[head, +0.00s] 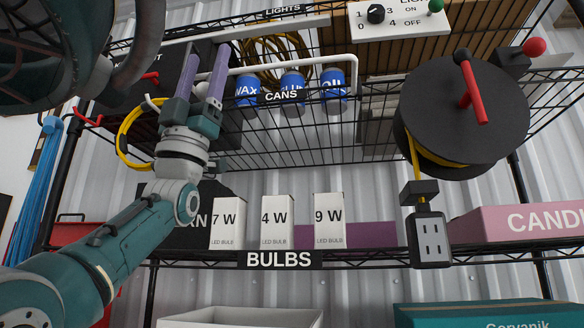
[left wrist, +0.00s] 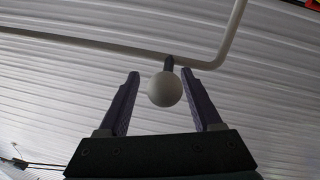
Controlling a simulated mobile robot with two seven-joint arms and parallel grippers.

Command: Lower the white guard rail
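The white guard rail (head: 300,61) runs across the front of the blue cans (head: 291,84) on the upper shelf and bends down at its right end. In the left wrist view the rail (left wrist: 100,47) has a round white knob (left wrist: 166,89) on a short dark stem. My left gripper (head: 207,50) reaches up to the left part of the rail. In the wrist view its open fingers (left wrist: 161,74) stand on both sides of the knob, with a gap visible on each side. My right gripper is out of view.
A black cable reel (head: 440,125) with a red handle hangs at right, its socket block (head: 429,238) below. White bulb boxes (head: 277,222) stand on the lower shelf. A yellow cable loop (head: 128,135) hangs close left of my gripper. A switch panel (head: 400,22) is above right.

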